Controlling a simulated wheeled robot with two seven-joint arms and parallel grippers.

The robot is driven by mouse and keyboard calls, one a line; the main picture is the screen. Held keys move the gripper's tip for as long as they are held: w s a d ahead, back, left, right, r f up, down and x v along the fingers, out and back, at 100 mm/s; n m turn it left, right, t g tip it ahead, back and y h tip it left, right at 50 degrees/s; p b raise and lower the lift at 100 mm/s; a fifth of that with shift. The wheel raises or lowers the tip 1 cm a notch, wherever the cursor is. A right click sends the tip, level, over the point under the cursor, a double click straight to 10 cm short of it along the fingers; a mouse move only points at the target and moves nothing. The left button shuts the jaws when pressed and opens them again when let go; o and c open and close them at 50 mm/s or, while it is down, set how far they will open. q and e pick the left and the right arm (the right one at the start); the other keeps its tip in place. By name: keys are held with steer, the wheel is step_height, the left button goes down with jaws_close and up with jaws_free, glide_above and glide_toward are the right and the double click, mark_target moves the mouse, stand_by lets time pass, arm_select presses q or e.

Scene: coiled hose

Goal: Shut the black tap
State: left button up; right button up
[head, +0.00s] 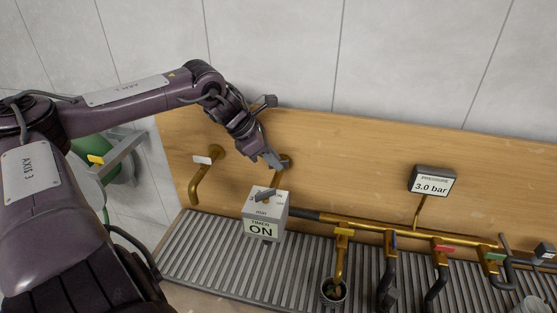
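A black-marked fitting (545,251), which looks like the black tap, sits at the far right end of the brass manifold (370,224), partly cut off by the picture edge. I cannot tell how its handle is set. My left gripper (272,131) is open and empty, its fingers spread in front of the wooden board, above the grey timer box (280,212). It is far to the left of the black fitting. One finger overlaps a brass wall fitting (286,158) in the picture; I cannot tell if they touch. My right gripper is not in view.
Yellow (344,232), blue (393,241), red (444,248) and green (494,257) marked taps line the manifold. The timer reads ON; a pressure display (432,182) reads 3.0 bar. A brass spout (202,180) is at left. A ribbed grate (205,245) lies below.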

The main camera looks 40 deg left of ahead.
arm_select(q)
steer(key=shift+r+p, duration=1.9)
steer(key=shift+r, duration=1.6)
